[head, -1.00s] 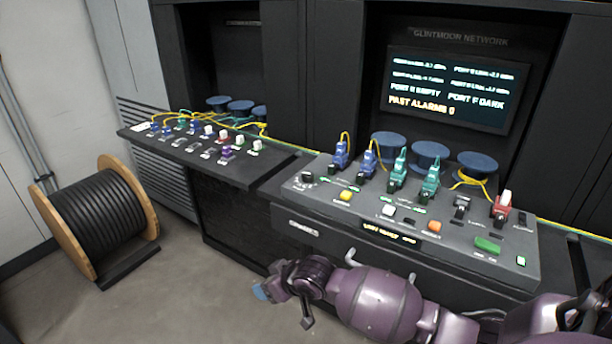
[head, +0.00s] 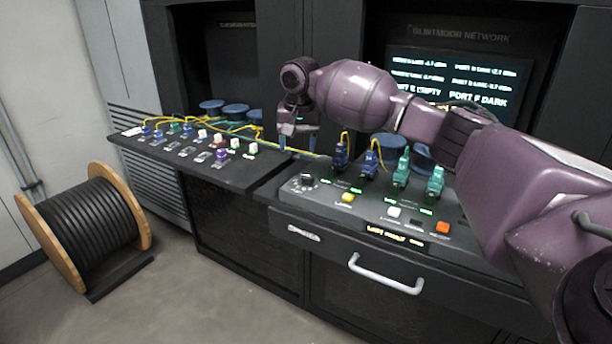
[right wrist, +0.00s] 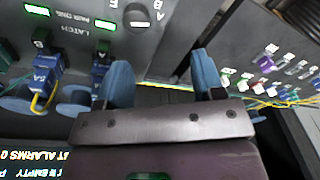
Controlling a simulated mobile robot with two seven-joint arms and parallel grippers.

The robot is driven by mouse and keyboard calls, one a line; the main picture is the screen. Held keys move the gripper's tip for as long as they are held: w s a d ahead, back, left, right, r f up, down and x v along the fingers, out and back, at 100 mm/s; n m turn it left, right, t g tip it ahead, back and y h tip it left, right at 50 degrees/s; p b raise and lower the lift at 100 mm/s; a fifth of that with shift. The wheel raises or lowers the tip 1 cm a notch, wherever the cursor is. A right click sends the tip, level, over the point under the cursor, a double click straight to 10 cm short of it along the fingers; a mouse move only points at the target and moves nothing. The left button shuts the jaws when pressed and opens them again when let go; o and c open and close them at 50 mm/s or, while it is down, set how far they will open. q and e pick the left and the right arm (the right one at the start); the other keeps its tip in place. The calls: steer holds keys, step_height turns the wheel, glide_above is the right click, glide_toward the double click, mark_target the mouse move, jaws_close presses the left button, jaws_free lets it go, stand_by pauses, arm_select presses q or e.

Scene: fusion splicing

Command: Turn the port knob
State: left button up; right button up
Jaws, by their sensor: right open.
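The port knob (head: 303,181) is a small black round knob at the left end of the grey sloped console (head: 335,207). My left gripper is not in view.
Blue and green connectors (head: 341,154) with yellow fibres stand behind the knob. An amber button (head: 348,197) is right of it. A lower shelf (head: 190,160) with small connectors lies left. A drawer handle (head: 386,275) juts out below. My right arm hides the console's right part.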

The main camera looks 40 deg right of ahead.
mark_target(308, 176)
steer(key=shift+m+g, duration=0.7)
steer(key=shift+m, duration=0.2)
steer(key=f+b, duration=0.1)
steer(key=f, duration=0.1)
steer(key=s+d+f, duration=0.1)
steer(key=f, duration=0.2)
steer(key=f+b, duration=0.1)
steer(key=f, duration=0.2)
steer(key=shift+s+d+f+b, duration=0.25)
steer(key=shift+s+d+b, duration=0.05)
steer(key=shift+s+d, duration=0.05)
steer(key=shift+c, duration=0.3)
